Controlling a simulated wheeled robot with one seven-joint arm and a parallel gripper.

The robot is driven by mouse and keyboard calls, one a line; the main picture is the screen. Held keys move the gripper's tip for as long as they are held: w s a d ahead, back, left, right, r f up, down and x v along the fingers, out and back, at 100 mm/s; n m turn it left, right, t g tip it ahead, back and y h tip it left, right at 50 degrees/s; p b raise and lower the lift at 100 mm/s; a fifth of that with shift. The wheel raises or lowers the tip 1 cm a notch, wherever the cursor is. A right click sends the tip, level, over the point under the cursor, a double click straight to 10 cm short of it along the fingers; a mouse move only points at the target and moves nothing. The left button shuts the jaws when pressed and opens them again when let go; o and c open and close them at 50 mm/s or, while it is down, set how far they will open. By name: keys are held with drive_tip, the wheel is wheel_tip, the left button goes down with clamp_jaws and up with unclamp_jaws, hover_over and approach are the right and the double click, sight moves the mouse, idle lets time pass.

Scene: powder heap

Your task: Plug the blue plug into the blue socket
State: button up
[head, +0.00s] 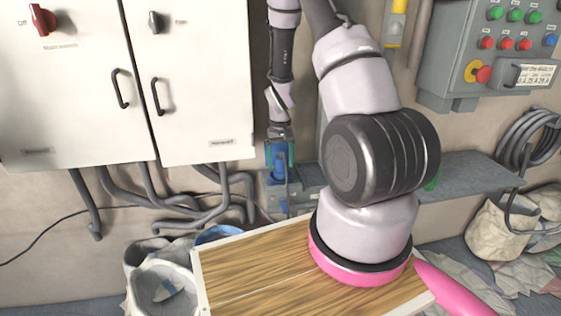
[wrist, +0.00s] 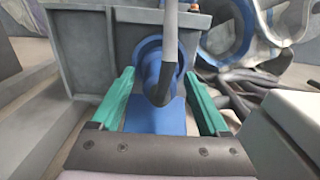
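In the wrist view the blue plug (wrist: 150,68) points away from me, with a grey cable (wrist: 170,35) at its near end. It sits against the round blue socket (wrist: 146,47) on a grey box (wrist: 95,45), and appears to be in it; the depth is hidden. A flat blue piece (wrist: 170,118) lies below the plug. My gripper (wrist: 159,74) has green fingers on both sides of the plug, with visible gaps. In the head view my gripper (head: 279,152) is at the blue parts below the cabinets, small and partly hidden.
White cabinets (head: 190,80) with handles stand at the left. A grey control box (head: 490,55) with buttons hangs at the right, above a grey shelf (head: 465,172). Conduits (head: 170,195) and sacks (head: 160,285) are below. A pale block (wrist: 295,125) stands right of my gripper.

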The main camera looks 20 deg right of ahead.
wheel_tip(320, 180, up, 12)
drive_tip(key=shift+f, duration=0.2)
wheel_tip(320, 180, up, 11)
drive_tip(key=s+a+t, duration=0.2)
drive_tip(key=s+a+r+m+t+y, duration=0.1)
drive_tip(key=s+a+r+t, duration=0.1)
drive_tip(key=s+r, duration=0.7)
drive_tip(key=s+a+r+t+y, duration=0.1)
drive_tip(key=s+a+r+t, duration=0.2)
drive_tip(key=s+r, duration=0.7)
drive_tip(key=shift+s+a+r+m, duration=0.25)
drive_tip(key=shift+s+a+m, duration=0.15)
drive_tip(key=shift+a, duration=0.15)
drive_tip(key=shift+c, duration=0.2)
idle(1.0)
